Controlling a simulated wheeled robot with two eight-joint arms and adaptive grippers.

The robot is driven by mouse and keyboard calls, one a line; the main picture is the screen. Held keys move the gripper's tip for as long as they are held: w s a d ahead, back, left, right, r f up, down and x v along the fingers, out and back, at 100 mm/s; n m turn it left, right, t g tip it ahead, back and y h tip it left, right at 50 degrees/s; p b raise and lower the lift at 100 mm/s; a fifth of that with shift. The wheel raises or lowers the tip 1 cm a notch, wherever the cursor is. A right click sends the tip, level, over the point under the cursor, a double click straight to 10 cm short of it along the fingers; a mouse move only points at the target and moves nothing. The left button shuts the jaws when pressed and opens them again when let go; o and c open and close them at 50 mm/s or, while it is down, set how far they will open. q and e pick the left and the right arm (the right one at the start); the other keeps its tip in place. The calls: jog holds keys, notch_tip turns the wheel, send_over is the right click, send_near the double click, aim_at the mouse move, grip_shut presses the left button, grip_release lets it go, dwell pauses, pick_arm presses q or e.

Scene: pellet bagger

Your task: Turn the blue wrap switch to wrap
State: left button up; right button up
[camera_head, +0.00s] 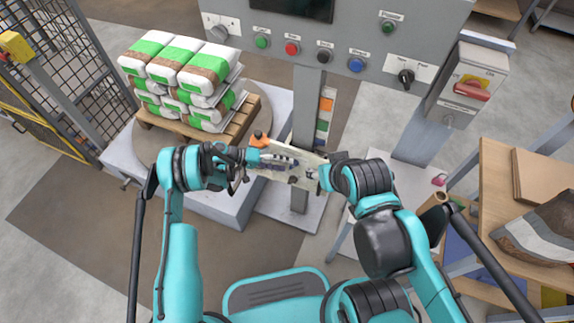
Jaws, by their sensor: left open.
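The grey control panel (345,30) stands at the top of the view. A blue round control (356,65) sits low on it, right of a black one. To its right is a black rotary switch (406,77) with a label on each side. The labels are too small to read surely, so I cannot tell which control is the wrap switch. My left gripper (287,161) is open, low in front of the panel and apart from its controls. My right gripper (313,174) is close to it, pointing left; its fingers are partly hidden and small.
Stacked white and green bags (181,58) stand on a wooden pallet (237,122) on the left. A grey box with a red switch handle (471,89) is right of the panel. A wooden table (495,190) is at the right, and a mesh fence (62,45) at the left.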

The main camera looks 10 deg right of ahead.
pick_arm(q)
jog(key=v, duration=1)
